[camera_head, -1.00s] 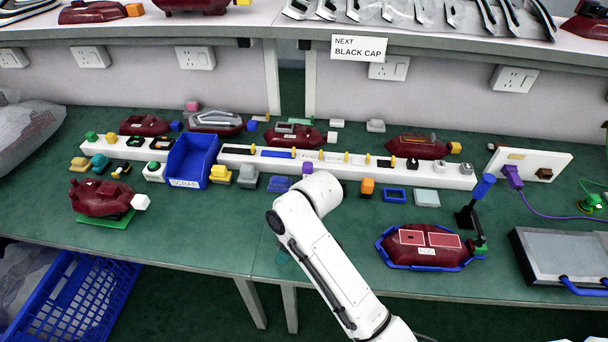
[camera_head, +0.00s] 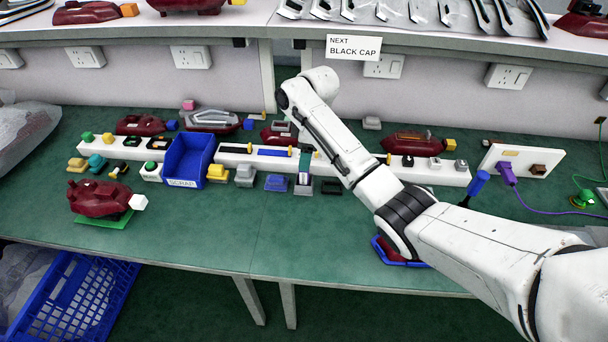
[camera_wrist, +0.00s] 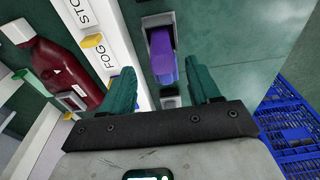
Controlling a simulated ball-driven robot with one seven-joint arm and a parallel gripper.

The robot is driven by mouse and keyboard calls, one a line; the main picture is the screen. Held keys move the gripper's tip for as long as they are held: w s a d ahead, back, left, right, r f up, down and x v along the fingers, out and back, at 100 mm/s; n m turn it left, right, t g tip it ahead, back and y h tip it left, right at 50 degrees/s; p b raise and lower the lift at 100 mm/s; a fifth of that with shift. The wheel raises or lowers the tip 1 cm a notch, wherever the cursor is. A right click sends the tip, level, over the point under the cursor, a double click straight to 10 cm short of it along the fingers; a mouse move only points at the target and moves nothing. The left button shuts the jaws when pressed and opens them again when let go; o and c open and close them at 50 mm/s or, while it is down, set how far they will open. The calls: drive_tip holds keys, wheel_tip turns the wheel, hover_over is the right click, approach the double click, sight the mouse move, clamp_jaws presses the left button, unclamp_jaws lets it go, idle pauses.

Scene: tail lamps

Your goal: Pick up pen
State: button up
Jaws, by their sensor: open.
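I cannot make out a pen for certain in either view. My gripper (camera_wrist: 163,75) has two dark teal fingers, spread apart. In the wrist view a purple piece (camera_wrist: 163,55) in a pale grey holder stands between and just ahead of the fingers, with no clear contact. In the head view my gripper (camera_head: 304,162) points down at the front edge of the white labelled strip (camera_head: 232,159), over a small grey and purple item (camera_head: 303,186). My arm hides part of the strip and the table behind it.
A blue scrap bin (camera_head: 186,160) stands left of the gripper, with several small coloured caps around it. Dark red lamps (camera_head: 100,198) lie on the green table (camera_head: 210,225). A blue crate (camera_head: 75,310) is below. The front middle of the table is clear.

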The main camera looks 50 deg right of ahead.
sight(304, 176)
drive_tip(key=shift+w+a+f, duration=0.1)
drive_tip(key=shift+a+f, duration=0.1)
drive_tip(key=shift+f, duration=1.45)
drive_tip(key=shift+w+a+f, duration=0.1)
drive_tip(key=shift+a+f, duration=0.05)
drive_tip(key=shift+f, duration=1.5)
drive_tip(key=shift+c, duration=0.2)
drive_tip(key=c, duration=1)
